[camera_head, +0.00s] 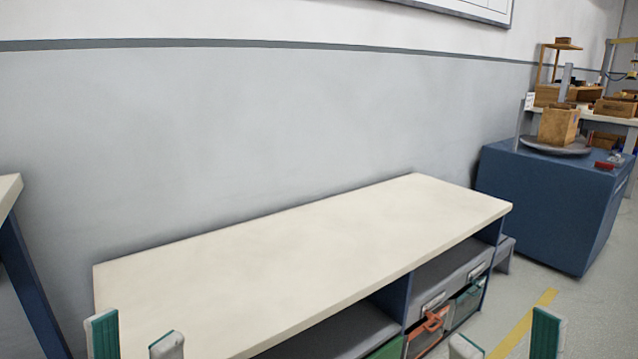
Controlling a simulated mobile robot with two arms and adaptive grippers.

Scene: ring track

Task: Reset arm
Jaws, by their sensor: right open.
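My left gripper (135,343) shows at the bottom left of the head view. Only its fingertips are in the picture; they stand apart with nothing seen between them. My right gripper (505,342) shows at the bottom right, also by its fingertips only. Its fingers are spread and no object shows between them. The rest of both arms is out of view.
A cream-topped bench (300,240) with a bare top stands along the grey wall, with bins on shelves below. A blue cabinet (545,210) carries a wooden box (558,126) on a round plate. A table edge (8,192) shows at left. Floor is free at lower right.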

